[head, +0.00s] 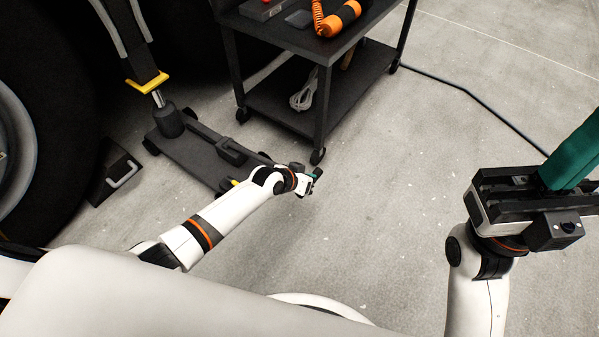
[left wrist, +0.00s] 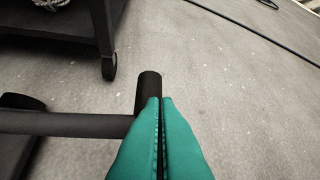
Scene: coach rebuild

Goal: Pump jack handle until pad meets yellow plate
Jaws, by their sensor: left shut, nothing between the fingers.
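The dark floor jack (head: 185,160) lies on the concrete beside the big tyre. Its silver ram (head: 158,98) rises to just beneath the yellow plate (head: 147,82) under the grey strut. I cannot tell whether the pad touches the plate. My left gripper (head: 316,176) is low at the jack's near right end. In the left wrist view its green fingers (left wrist: 161,100) are shut and empty, close against the black crosspiece of the handle (left wrist: 149,90); contact is unclear. The handle's bar (left wrist: 65,124) runs left. My right gripper (head: 572,160) is raised at the right, its fingertips cut off.
A black wheeled cart (head: 285,95) stands behind the jack, with an orange tool (head: 340,18) on top and a coiled cable (head: 303,92) below. A wheel chock (head: 116,172) sits by the tyre (head: 75,110). A dark cable (head: 470,92) crosses the floor. The floor at centre right is clear.

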